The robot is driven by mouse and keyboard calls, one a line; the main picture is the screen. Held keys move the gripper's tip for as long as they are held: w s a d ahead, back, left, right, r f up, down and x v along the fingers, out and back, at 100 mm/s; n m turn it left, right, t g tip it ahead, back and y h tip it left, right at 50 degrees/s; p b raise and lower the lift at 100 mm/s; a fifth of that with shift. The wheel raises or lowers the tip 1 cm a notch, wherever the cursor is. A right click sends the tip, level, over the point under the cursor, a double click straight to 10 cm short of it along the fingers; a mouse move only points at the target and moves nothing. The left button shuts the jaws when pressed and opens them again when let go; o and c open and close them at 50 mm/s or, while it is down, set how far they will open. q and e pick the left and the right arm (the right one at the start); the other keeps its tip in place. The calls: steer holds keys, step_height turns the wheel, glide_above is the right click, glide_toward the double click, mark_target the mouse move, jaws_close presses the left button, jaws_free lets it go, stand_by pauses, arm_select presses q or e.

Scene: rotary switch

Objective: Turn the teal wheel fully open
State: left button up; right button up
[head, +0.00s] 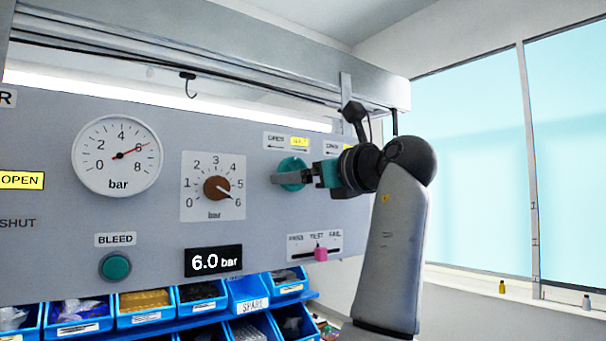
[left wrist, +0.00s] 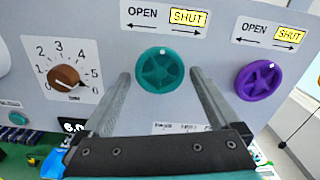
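The teal wheel (head: 292,168) is on the grey panel under a sign with OPEN and a yellow-lit SHUT. It also shows in the left wrist view (left wrist: 160,71), round and spoked, with a white mark at its top. My left gripper (head: 287,179) is at the wheel, partly covering it in the head view. In the left wrist view its two fingers (left wrist: 160,78) are spread, one on each side of the wheel, with a gap to the rim. Whether the fingertips reach past the rim's front is unclear. My right gripper is out of view.
A purple wheel (left wrist: 259,80) is close to the right finger. A brown knob (head: 216,188) points at 6, the display (head: 213,261) reads 6.0 bar, and a round gauge (head: 118,155) is further left. Blue bins (head: 142,318) stand below the panel.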

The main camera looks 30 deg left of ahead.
arm_select(q)
steer(key=c, duration=1.1)
steer(key=n, duration=3.5)
steer(key=shift+r+n, duration=0.15)
steer(key=shift+n, duration=0.25)
